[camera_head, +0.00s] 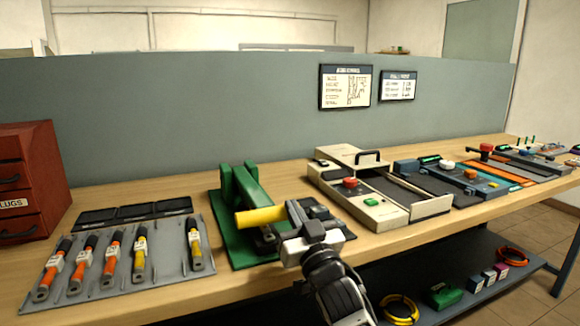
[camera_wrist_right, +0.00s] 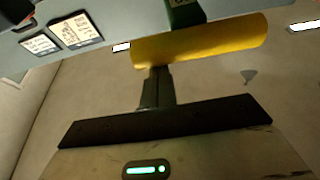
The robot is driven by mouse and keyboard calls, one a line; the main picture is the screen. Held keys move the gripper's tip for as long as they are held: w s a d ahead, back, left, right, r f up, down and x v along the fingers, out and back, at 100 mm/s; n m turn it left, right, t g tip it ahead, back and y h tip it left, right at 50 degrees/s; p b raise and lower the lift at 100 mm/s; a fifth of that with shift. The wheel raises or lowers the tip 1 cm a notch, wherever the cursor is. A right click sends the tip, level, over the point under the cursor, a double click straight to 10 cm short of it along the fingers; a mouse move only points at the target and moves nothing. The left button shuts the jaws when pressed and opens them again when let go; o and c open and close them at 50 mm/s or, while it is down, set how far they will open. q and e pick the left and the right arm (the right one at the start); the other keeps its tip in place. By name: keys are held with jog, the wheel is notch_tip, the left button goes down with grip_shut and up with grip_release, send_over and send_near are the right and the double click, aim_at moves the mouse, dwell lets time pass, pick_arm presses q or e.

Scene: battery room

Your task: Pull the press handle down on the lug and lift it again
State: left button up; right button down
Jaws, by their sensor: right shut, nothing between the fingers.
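The press (camera_head: 232,240) is green and stands on the bench, with a green arm sloping down toward the front. Its yellow handle (camera_head: 261,217) lies crosswise at the end of that arm. My right gripper (camera_head: 272,234) is shut and empty, at the handle's right end and just below it. In the right wrist view, the yellow handle (camera_wrist_right: 200,42) crosses beyond the closed fingertips (camera_wrist_right: 156,72), which look close to its underside; I cannot tell whether they touch. The lug in the press is not distinguishable behind the handle and gripper. My left gripper is not in view.
A grey tray (camera_head: 118,280) with several orange and yellow cable pieces lies left of the press. A red drawer cabinet (camera_head: 32,180) stands at the far left. A beige device (camera_head: 368,212) stands close on the right. A grey partition (camera_head: 200,110) closes the back.

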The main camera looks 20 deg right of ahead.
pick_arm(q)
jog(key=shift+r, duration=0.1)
pick_arm(e)
jog(key=shift+f, duration=0.55)
notch_tip(320, 180, up, 6)
jog(key=p, duration=0.5)
pick_arm(q)
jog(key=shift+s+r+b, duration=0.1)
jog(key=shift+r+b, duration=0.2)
jog(key=shift+b, duration=0.9)
pick_arm(e)
jog(key=f+v, duration=0.2)
jog(key=v, duration=0.9)
jog(key=shift+w+f, duration=0.15)
jog(key=shift+w, duration=0.3)
